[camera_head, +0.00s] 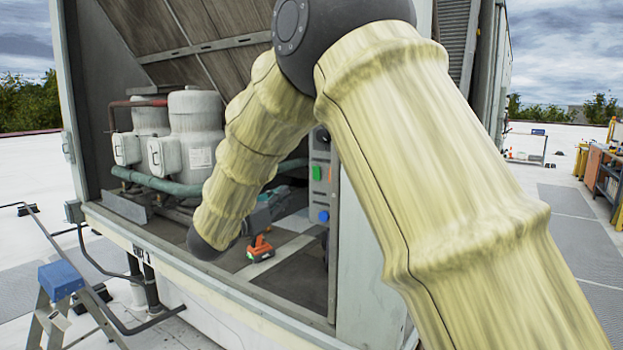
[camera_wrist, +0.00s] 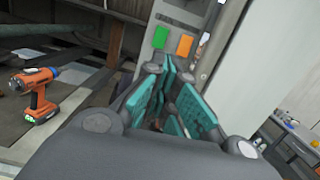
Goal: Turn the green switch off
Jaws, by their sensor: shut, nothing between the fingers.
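The green switch (camera_head: 316,173) is a small green block on a narrow grey panel inside the cooler housing, left of my forearm in the head view. In the wrist view the green switch (camera_wrist: 160,37) sits beside an orange block (camera_wrist: 184,45) on the panel, just beyond my fingertips. My gripper (camera_wrist: 171,80) has teal finger pads and is shut with nothing held. It appears apart from the switch, though the exact gap is hard to judge. In the head view, my arm hides part of the gripper. I cannot tell the switch's on or off position.
A blue block (camera_head: 323,216) sits lower on the panel. Grey compressors (camera_head: 195,130) stand at the left. A blue-topped stepladder (camera_head: 60,280) stands outside.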

